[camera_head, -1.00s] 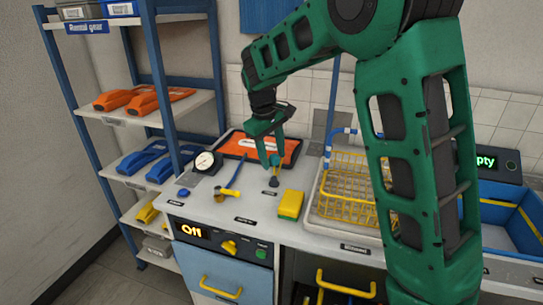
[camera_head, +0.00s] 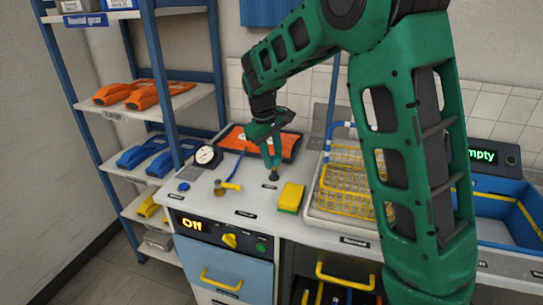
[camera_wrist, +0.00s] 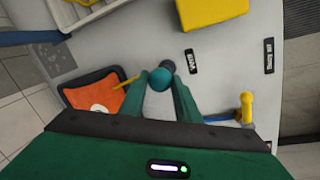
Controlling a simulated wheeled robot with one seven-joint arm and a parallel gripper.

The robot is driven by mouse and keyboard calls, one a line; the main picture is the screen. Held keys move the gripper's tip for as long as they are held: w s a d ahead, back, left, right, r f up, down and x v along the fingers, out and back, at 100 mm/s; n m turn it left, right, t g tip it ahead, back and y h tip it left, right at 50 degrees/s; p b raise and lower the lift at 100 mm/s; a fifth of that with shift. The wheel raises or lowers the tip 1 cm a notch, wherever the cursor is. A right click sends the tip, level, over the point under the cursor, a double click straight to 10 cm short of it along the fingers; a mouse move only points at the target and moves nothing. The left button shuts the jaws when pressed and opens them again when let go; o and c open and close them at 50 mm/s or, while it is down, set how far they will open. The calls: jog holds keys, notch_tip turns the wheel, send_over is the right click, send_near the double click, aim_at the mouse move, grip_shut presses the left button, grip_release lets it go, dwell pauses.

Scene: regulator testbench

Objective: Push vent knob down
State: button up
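My gripper (camera_head: 273,162) points down over the grey bench top. A small dark knob (camera_head: 273,177), which I take to be the vent knob, stands right under the tip, behind a small black label. The tip seems to touch it or hang just above it. In the wrist view the rounded green fingertips (camera_wrist: 161,79) cover part of a dark round piece (camera_wrist: 167,66). Contact and how far the knob is down cannot be told.
A yellow sponge-like block (camera_head: 291,197) lies right of the knob. An orange tray (camera_head: 230,135) lies behind; a yellow wire basket (camera_head: 345,190) stands right.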

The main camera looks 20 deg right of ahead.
jog(key=o, duration=0.3)
jog(key=shift+f, duration=0.1)
jog(key=w+v, duration=0.1)
jog(key=v, duration=0.9)
jog(key=shift+s+r, duration=0.35)
jog(key=shift+s, duration=0.1)
